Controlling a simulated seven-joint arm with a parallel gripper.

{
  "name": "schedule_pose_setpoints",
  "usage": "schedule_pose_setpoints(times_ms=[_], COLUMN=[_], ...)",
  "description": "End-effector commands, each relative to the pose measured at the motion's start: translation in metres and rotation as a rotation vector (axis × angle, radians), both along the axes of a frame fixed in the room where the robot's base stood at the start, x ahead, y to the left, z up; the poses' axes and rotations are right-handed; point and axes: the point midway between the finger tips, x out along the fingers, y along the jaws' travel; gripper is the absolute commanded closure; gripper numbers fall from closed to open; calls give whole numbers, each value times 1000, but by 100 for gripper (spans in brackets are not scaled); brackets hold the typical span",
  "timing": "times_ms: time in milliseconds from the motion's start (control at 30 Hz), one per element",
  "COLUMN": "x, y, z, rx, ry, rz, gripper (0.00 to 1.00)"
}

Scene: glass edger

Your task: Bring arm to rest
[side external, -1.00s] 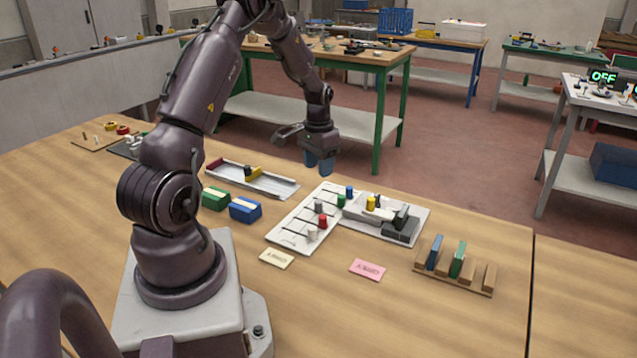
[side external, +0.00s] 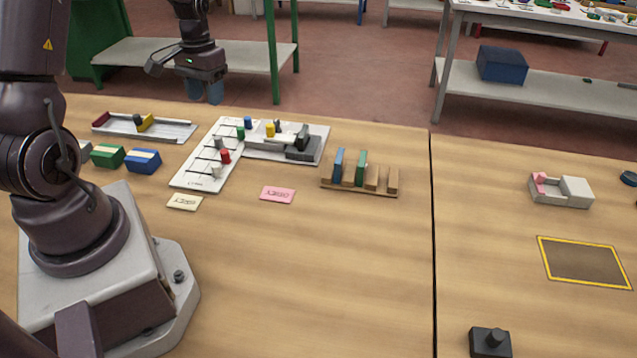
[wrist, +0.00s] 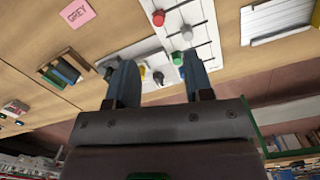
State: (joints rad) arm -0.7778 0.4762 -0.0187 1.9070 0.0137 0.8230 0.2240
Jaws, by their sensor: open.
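My gripper (side external: 205,92) hangs in the air above the far edge of the bench, fingers pointing down. In the wrist view its two blue fingers (wrist: 160,75) are apart with nothing between them. Below is a white slotted board (side external: 195,168) with red, green, blue and grey pegs. A grey-white fixture (side external: 318,143) with a yellow peg and dark blocks adjoins the board. Both lie clear of my fingers.
A pink card (side external: 277,195) marked GREY and a cream card (side external: 185,202) lie in front. A wooden rack (side external: 360,188) holds blue and green pieces. Green (side external: 107,156) and blue (side external: 143,161) blocks sit left, near a long tray (side external: 173,132). The front middle bench is clear.

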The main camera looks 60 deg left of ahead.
Motion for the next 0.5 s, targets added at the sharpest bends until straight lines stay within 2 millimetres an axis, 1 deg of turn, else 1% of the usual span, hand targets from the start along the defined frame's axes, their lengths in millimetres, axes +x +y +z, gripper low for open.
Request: schedule_pose_setpoints(times_ms=[33,167,200,267,300,367,400,500], x=[1,-1,-3,-8,-12,-19,-25,-42], y=[-18,-67,-83,-107,-122,-145,-159,-192], z=[18,58,69,86,96,109,117,134], rx=[14,51,62,79,90,106,114,132], ry=[-13,-53,-70,-100,-123,-161,-188,-262], rz=[-13,-50,-67,-97,-117,-151,-178,-248], gripper=[53,53,53,53,53,53,53,53])
